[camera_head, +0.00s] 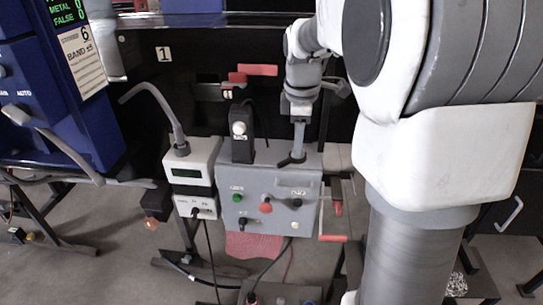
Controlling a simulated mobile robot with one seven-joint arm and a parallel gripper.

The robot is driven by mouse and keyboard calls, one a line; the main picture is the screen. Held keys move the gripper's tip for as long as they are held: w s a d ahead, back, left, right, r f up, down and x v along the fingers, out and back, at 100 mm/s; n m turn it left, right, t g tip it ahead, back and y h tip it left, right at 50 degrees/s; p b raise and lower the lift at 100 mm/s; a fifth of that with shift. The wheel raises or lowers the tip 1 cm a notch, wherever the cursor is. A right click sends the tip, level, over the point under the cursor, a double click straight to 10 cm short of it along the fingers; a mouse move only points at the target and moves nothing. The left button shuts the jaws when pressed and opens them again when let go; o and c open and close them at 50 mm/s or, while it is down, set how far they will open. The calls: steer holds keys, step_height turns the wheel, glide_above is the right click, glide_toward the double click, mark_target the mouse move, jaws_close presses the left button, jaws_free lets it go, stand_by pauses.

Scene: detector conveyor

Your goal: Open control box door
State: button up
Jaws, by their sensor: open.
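The control box (262,228) is a grey box low in the middle of the view. Its front panel has a green button (237,198), a red button (265,207) and black knobs. The front looks closed. My gripper (291,161) points down at the top of the box, toward its right side. Its dark fingertips are spread and hold nothing. They overlap the box's top edge in the picture; I cannot tell whether they touch it.
A white unit with a display (190,172) adjoins the box on the left. A black device (241,135) stands at its top. Red-handled levers (333,238) stick out at its right. A blue cabinet (60,120) fills the far left. Cables hang below.

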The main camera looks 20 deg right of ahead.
mark_target(294, 189)
steer(key=w+f, duration=0.1)
steer(key=f, duration=0.4)
steer(key=f+b, duration=0.1)
steer(key=f, duration=0.5)
steer(key=w+d+f, duration=0.1)
steer(key=f, duration=0.4)
steer(key=shift+w+f, duration=0.25)
steer(key=shift+w, duration=0.1)
jaws_close()
stand_by(0.6)
